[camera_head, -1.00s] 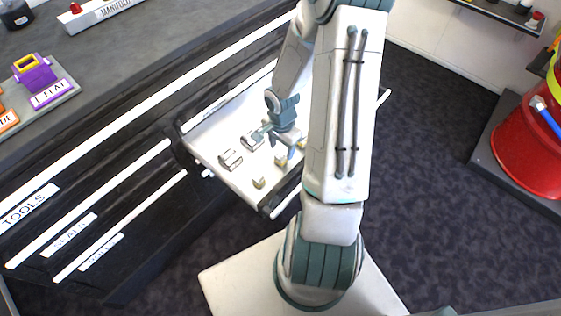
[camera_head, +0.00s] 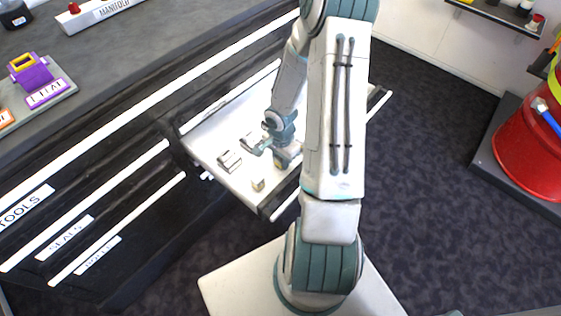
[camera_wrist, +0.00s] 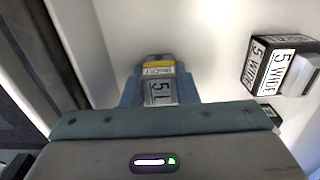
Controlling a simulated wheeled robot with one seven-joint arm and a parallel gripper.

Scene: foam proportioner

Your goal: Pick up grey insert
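A small block with a grey lower part, a yellow upper part and white labels, one reading "5 L", appears to be the grey insert (camera_wrist: 163,92). In the wrist view it sits between the blue fingers of my gripper (camera_wrist: 160,88), with little or no gap on either side. I cannot tell whether the fingers press on it. In the head view my gripper (camera_head: 284,160) is down low in the open white drawer (camera_head: 213,148). The fingertips are small and partly covered there.
A black block labelled "5 WIDE" (camera_wrist: 271,62) with a silvery part lies right of my gripper in the wrist view. A silvery piece (camera_head: 229,161) and a small tan block (camera_head: 258,184) lie in the drawer. The dark cabinet front (camera_head: 120,185) borders the drawer at left.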

